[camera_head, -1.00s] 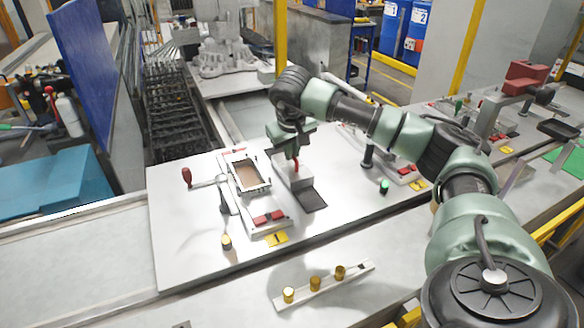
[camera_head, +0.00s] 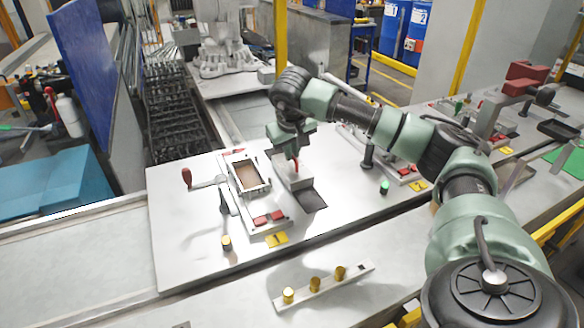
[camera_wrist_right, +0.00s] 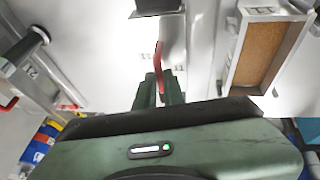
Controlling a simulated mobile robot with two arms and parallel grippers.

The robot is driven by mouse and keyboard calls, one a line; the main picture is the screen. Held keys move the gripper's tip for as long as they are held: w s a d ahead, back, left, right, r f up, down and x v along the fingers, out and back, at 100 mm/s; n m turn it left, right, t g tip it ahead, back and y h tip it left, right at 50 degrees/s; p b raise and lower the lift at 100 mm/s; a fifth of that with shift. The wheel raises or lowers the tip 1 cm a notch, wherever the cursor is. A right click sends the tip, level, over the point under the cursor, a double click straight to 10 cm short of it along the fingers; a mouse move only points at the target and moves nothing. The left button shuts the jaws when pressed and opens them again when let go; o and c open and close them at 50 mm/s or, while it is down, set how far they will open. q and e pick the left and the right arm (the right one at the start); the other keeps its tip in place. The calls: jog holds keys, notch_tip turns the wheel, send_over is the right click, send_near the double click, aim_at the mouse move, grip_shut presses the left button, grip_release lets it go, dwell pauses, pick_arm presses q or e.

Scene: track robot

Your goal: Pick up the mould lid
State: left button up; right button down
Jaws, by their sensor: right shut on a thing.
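The mould lid (camera_head: 296,182) is a pale grey block with a red handle, at the middle of the bench in the head view, beside a dark pad. My right gripper (camera_head: 294,156) points down over it and is shut on its red handle. In the right wrist view the red handle (camera_wrist_right: 158,66) rises between the fingers (camera_wrist_right: 159,88). The gripper and wrist partly hide the lid, and I cannot tell whether it touches the bench. My left gripper is not in view.
An open mould frame (camera_head: 266,187) with a brown filling lies just left of the lid. A red-handled clamp (camera_head: 187,177) stands at its left. The dark pad (camera_head: 313,201) lies in front of the lid. A bar with brass pegs (camera_head: 325,286) lies nearer.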

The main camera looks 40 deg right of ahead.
jog(key=shift+r, duration=0.2)
jog(key=shift+r, duration=0.25)
notch_tip(320, 180, up, 19)
jog(key=b, duration=0.1)
jog(key=shift+b, duration=0.3)
dwell(0.3)
